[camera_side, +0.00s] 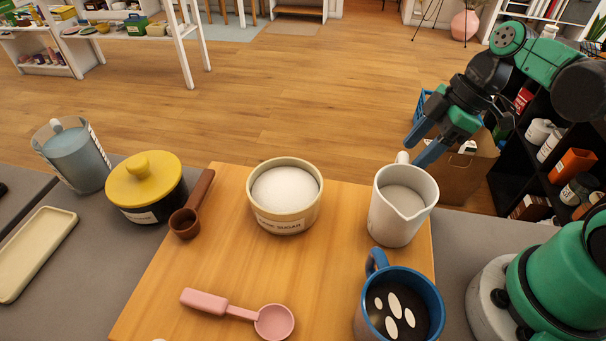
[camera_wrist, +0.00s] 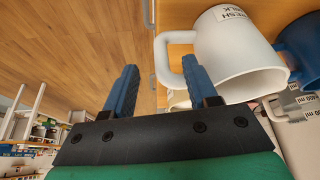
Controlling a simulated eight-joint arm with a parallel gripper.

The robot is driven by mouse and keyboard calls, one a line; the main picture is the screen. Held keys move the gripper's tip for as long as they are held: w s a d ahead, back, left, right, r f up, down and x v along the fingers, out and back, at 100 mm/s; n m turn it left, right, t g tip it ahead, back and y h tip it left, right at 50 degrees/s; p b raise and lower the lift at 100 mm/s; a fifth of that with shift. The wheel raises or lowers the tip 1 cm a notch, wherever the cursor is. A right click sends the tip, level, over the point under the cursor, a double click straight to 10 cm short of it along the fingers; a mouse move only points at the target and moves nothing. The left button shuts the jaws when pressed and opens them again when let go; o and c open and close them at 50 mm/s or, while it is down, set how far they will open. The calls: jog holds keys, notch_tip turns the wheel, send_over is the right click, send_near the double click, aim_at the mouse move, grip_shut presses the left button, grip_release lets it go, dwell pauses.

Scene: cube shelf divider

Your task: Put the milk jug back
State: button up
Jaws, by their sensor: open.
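The white milk jug (camera_side: 398,217) stands upright near the right edge of the wooden board (camera_side: 205,265), with white contents inside. In the wrist view the jug (camera_wrist: 238,50) carries a "FRESH MILK" label. Its handle (camera_wrist: 160,62) points toward my gripper, and the handle's outer bar appears between my fingers in the picture. My gripper (camera_side: 415,154) is open and empty, just behind the jug at handle height, with its fingers angled down. In the wrist view one finger of my gripper (camera_wrist: 160,66) overlaps the handle's loop; I cannot tell whether they touch.
A blue mug (camera_side: 431,290) stands close in front of the jug. A sugar bowl (camera_side: 285,222), a brown scoop (camera_side: 190,222) and a pink scoop (camera_side: 272,319) lie left. A yellow-lidded pot (camera_side: 150,207), a blue-grey jug (camera_side: 80,162) and a cream tray (camera_side: 36,252) are further left.

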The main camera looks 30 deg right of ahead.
jog(key=v, duration=0.8)
jog(key=w+a+f+m+t+h, duration=0.3)
jog(key=w+m+t, duration=0.1)
jog(key=m, duration=0.7)
jog(key=shift+a+f+t+h, duration=0.2)
jog(key=shift+a+t+h, duration=0.1)
jog(key=shift+h, duration=0.1)
